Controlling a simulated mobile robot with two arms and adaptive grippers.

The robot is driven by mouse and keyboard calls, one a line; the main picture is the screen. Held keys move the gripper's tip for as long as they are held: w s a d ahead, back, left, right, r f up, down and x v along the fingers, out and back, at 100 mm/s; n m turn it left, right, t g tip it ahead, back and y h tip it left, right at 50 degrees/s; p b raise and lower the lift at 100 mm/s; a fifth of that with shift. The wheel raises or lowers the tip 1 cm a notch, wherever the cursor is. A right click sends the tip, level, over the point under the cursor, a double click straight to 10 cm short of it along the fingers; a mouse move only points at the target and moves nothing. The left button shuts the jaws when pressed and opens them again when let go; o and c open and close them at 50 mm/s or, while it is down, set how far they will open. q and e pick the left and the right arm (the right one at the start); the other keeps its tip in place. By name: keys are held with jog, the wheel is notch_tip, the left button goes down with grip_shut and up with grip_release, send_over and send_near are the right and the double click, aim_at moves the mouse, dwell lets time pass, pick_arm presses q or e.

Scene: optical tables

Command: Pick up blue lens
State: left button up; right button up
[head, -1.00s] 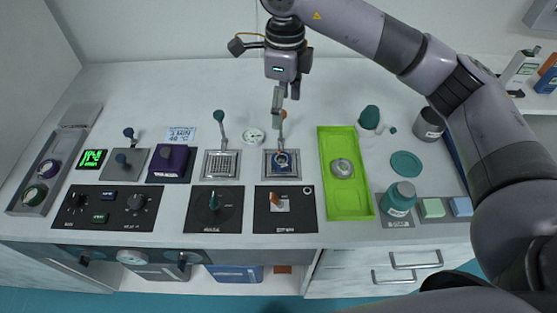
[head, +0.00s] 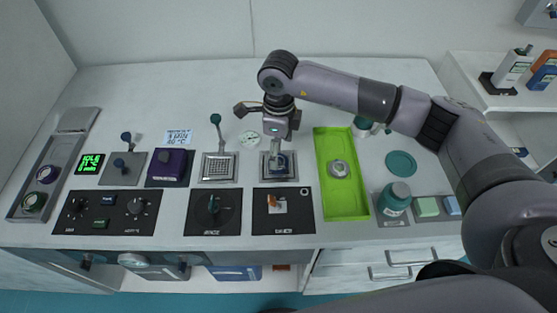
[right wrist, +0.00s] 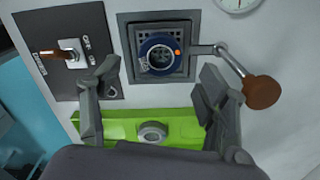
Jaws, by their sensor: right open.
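In the head view the lens (head: 281,164) is partly hidden by my right gripper (head: 275,150). In the right wrist view my right gripper (right wrist: 158,98) is open, with its fingers spread to either side below the lens and nothing between them. It appears above the lens, not around it. My left gripper is not in view.
A green tray (head: 346,205) holding a round metal piece (head: 340,168) lies right of the grate. A teal bottle (head: 394,199) stands further right. A second grate with a lever (head: 217,167) lies left. Black control panels (head: 283,211) line the front edge.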

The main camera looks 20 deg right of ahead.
aim_at(280, 161)
notch_tip(280, 161, down, 4)
jog(key=shift+d+r+p, duration=0.1)
jog(key=shift+p, duration=0.8)
jog(key=shift+f, duration=0.55)
jog(key=shift+c, duration=0.5)
jog(key=c, duration=1.2)
jog(key=shift+o, duration=0.2)
jog(key=shift+r, duration=0.15)
